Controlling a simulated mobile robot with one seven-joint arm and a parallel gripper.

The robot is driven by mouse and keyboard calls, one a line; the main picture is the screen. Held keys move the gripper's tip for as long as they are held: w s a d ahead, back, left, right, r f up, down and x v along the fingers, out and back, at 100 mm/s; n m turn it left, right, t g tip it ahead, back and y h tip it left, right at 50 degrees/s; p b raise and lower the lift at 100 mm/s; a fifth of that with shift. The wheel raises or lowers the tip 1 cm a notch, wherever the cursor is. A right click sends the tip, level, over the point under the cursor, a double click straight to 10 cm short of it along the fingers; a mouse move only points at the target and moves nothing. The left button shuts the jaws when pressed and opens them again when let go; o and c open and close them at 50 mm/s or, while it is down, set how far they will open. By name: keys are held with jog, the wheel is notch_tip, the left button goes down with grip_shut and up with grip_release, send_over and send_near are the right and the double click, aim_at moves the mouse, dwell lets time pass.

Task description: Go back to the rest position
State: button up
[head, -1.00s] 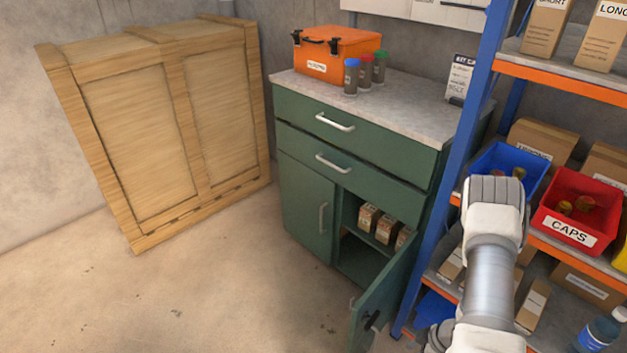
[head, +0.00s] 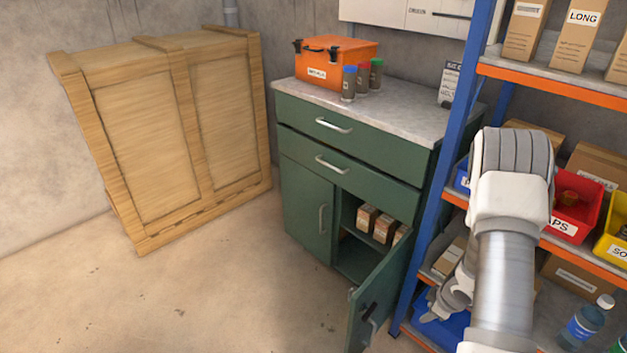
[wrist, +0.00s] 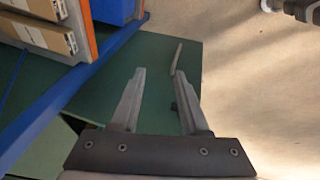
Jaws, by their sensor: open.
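My gripper (wrist: 158,90) shows in the wrist view with its two fingers apart and nothing between them. Behind the fingers is the green face of the cabinet's open door (wrist: 155,55), with a handle just past the right fingertip. I cannot tell whether the fingers touch the door. In the head view my arm (head: 505,240) rises in front of the shelving at the right. The green cabinet (head: 310,205) stands at the centre with its lower right door (head: 372,290) swung open and small boxes inside.
The blue and orange shelving (head: 440,170) with a red bin (head: 572,212) and a yellow bin (head: 612,240) stands close by my arm. A wooden crate (head: 145,140) stands at the left. An orange toolbox (head: 325,65) is on the cabinet. The floor (head: 200,300) at front left is clear.

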notch_tip(320, 180, up, 27)
jog(key=a+m+t+h, duration=0.2)
jog(key=m+h, duration=0.2)
jog(key=m, duration=0.2)
jog(key=s+a+r+m+y+p, duration=0.1)
jog(key=s+a+r+m+y, duration=0.1)
jog(key=s+a+r, duration=0.7)
jog(key=s+a+r+m+y, duration=0.1)
jog(key=s+a+r+m, duration=0.1)
jog(key=s+a+r, duration=0.75)
jog(key=s+d+r+p, duration=0.2)
jog(key=d+r+p, duration=0.2)
jog(key=r+p, duration=0.8)
jog(key=p, duration=0.4)
jog(key=shift+r, duration=0.35)
jog(key=shift+a+m, duration=0.1)
jog(key=shift+m, duration=0.2)
